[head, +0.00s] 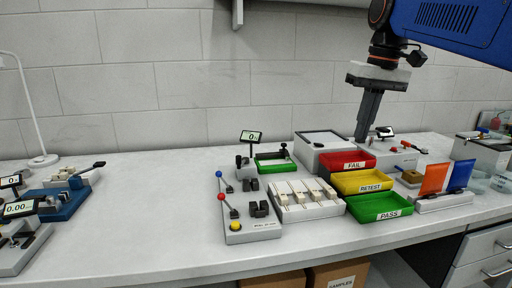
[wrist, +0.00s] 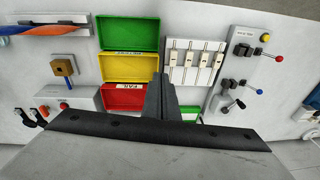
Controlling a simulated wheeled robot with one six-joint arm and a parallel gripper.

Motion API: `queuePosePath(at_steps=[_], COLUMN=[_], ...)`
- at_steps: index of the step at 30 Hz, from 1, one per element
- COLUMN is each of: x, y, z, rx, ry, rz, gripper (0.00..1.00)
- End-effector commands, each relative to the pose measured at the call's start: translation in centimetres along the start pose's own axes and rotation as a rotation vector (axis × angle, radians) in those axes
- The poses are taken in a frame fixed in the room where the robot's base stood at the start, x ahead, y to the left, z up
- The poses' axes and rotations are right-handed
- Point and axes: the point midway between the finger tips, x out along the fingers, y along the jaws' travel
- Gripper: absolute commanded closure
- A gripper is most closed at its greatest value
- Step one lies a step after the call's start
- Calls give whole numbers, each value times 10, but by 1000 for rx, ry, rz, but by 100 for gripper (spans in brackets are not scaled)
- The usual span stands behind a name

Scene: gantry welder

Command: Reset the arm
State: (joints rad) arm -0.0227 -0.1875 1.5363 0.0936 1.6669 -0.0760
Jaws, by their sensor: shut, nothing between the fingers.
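My gripper (head: 361,137) hangs from my blue arm at the upper right of the head view, fingers pointing down. Its fingers are shut with nothing between them. In the head view the fingertips show just behind the red FAIL tray (head: 345,163). In the wrist view the shut fingers (wrist: 158,80) stick up past the dark gripper body, between the red tray (wrist: 123,97) and the white block with several slots (wrist: 193,62). The gripper appears to be above the bench, touching nothing that I can make out.
A yellow RETEST tray (head: 360,182) and green PASS tray (head: 379,207) stand in front of the red one. A lever fixture (head: 250,232) with a yellow button stands left of the slotted block. Orange and blue panels (head: 436,178) stand at right. The bench's left middle is clear.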

Motion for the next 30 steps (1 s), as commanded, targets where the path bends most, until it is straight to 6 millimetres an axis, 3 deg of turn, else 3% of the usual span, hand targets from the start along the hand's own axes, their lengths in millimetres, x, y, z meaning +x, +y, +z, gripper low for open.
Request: queuePosePath(at_steps=[1,11,21,27,30], x=[10,94,200,255,271], y=[1,13,25,30,32], z=[16,103,196,238,250], rx=[7,49,78,87,89], ry=[14,114,216,264,277], rz=[6,47,88,105,109], gripper=[100,100,100,100,100])
